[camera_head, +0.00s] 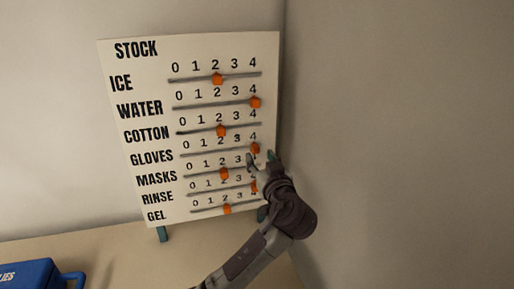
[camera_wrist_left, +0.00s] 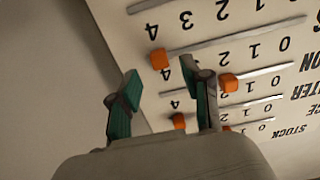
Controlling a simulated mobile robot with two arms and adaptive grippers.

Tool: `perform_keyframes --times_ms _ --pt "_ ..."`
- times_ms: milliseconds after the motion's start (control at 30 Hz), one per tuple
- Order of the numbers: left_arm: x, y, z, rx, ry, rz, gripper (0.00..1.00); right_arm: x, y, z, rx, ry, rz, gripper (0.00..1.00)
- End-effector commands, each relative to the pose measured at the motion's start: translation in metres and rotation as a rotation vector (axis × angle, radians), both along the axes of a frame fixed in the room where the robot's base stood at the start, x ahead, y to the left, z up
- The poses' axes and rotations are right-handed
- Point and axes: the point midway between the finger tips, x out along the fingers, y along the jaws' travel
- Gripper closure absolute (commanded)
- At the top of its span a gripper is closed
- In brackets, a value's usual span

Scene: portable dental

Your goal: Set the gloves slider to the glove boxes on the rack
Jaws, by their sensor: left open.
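The white stock board (camera_head: 135,75) stands against the wall. Its gloves slider knob (camera_head: 255,148) is orange and sits at the right end of its track, by the 4. The wrist view shows the board upside down, with the gloves knob (camera_wrist_left: 160,58) just beyond the fingertips and between them in the picture. My left gripper (camera_head: 260,157) is open, its teal fingertips just below the gloves knob; contact cannot be told. My left gripper (camera_wrist_left: 158,78) holds nothing. My right gripper is not in view. No rack or glove boxes show.
Other orange knobs are close by: cotton (camera_head: 221,131) at 2, water (camera_head: 255,102) at 4, masks (camera_head: 224,173) at 2. The rinse knob (camera_head: 254,187) is partly near my arm. A blue box (camera_head: 30,274) stands at lower left. The right wall is close beside the board.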

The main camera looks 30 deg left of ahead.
Motion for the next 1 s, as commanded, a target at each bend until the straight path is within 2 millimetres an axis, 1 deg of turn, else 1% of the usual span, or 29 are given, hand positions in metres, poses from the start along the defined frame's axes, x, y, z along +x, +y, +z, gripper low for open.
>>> perform_keyframes --times_ms 33,200,367,600,633,667,900,1000 --pt "0.006 0.008 0.003 0.004 0.000 0.003 0.52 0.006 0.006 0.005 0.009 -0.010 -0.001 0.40" --pt "0.020 0.024 0.002 0.001 0.000 0.001 0.52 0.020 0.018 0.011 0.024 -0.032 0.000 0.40" --pt "0.025 0.030 0.000 -0.001 0.001 0.000 0.52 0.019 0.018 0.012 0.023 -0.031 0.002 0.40" --pt "0.025 0.030 0.000 -0.001 0.000 0.000 0.52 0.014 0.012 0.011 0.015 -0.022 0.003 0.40" --pt "0.025 0.030 0.000 -0.001 0.000 0.000 0.54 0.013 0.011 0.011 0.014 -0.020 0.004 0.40" --pt "0.025 0.030 0.000 -0.001 0.000 0.000 0.59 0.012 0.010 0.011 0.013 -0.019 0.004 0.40" --pt "0.025 0.030 0.000 -0.001 0.001 0.000 0.99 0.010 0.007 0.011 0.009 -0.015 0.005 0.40" --pt "0.025 0.030 0.000 -0.001 0.001 0.000 1.00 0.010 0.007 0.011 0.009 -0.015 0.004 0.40"
